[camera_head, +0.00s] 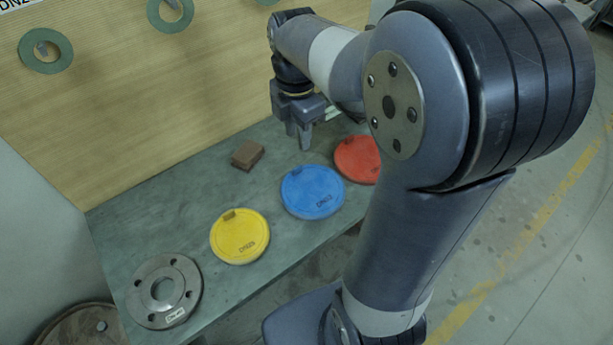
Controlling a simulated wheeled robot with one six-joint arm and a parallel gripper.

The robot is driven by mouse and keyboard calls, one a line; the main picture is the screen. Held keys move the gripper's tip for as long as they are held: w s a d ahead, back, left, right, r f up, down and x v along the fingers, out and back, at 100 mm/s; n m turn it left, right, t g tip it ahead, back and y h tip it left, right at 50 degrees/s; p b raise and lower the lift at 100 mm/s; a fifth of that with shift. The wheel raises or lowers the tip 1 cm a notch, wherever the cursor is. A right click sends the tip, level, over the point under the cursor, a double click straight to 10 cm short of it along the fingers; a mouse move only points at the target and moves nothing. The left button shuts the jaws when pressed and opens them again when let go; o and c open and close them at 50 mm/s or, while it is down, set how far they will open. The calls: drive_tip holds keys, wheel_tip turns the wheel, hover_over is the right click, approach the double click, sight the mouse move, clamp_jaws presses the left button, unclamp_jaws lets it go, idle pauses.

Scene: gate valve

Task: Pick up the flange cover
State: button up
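Three round flange covers lie flat on the grey-green bench. The yellow cover (240,239) is nearest the left, the blue cover (313,193) is in the middle, and the red cover (356,158) is at the right, partly hidden by my arm. Each has a small raised tab, and the yellow and blue ones carry dark lettering. My gripper (304,143) points down above the bench, behind the blue cover and left of the red one. Its two fingers look slightly apart with nothing seen between them. It appears clear of all the covers.
A metal flange (187,285) with bolt holes lies at the bench's left end. A small brown block (247,154) sits near the back board (130,110). Green ring gaskets (46,51) hang on that board. The bench (190,200) has bare room left of the block. A rusty round part (72,330) is lower left.

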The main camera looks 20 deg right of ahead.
hover_over(296, 167)
drive_tip(key=f, duration=0.4)
drive_tip(key=shift+s+d+f, duration=0.1)
drive_tip(key=shift+d+f, duration=0.15)
drive_tip(key=shift+d, duration=0.05)
drive_tip(key=shift+a+f+p, duration=0.2)
drive_tip(key=shift+f, duration=1.4)
drive_tip(key=shift+a+f+p, duration=0.15)
drive_tip(key=shift+f+p, duration=0.05)
drive_tip(key=shift+f, duration=1.35)
clamp_jaws()
